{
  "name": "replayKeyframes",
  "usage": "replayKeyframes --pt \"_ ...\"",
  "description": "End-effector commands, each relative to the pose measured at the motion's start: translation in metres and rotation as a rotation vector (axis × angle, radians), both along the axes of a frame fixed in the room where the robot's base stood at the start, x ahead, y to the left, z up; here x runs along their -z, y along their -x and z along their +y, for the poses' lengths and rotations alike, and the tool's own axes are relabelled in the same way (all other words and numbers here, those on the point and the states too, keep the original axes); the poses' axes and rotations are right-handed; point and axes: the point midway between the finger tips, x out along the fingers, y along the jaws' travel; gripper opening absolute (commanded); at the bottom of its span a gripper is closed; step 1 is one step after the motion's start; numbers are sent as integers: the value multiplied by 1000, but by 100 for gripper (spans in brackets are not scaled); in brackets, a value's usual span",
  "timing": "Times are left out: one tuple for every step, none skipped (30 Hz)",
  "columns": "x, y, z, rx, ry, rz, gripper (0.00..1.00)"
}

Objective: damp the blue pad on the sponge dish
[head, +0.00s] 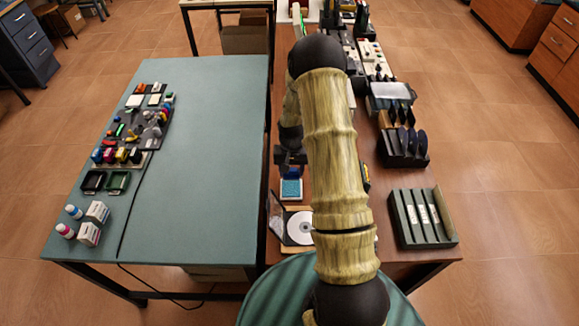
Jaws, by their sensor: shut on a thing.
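My gripper (290,168) is over the left side of the brown table, partly behind my own arm. It is shut on a small dark thing, probably the blue pad, but its fingers and what they hold are too small and dark to make out. Just in front of it, on the brown table, sits a small square dish with a light blue top (291,188), which looks like the sponge dish. In the picture the gripper is close above the dish's far edge; I cannot tell whether they touch.
An open disc case (299,228) lies near the dish. A dark slotted rack (422,218) and a holder with dark paddles (403,148) stand to the right. The teal table (205,150) at left carries bottles, boxes and small parts at its left; its middle is clear.

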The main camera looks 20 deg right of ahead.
Motion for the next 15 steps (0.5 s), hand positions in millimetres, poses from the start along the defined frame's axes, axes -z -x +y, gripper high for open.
replayKeyframes --pt "0 0 0 0 0 0 32" --pt "0 0 0 0 0 0 32" --pt "0 0 0 0 0 0 32" --pt "0 0 0 0 0 0 32" --pt "1 0 0 0 0 0 32" --pt "2 0 0 0 0 0 32" --pt "3 0 0 0 0 0 32" --pt "4 0 0 0 0 0 32" --pt "7 0 0 0 0 0 32" --pt "9 0 0 0 0 0 32" --pt "11 0 0 0 0 0 32" --pt "14 0 0 0 0 0 32" --pt "17 0 0 1 0 0 32" --pt "20 0 -1 2 0 0 32" --pt "24 0 -1 2 0 0 32"
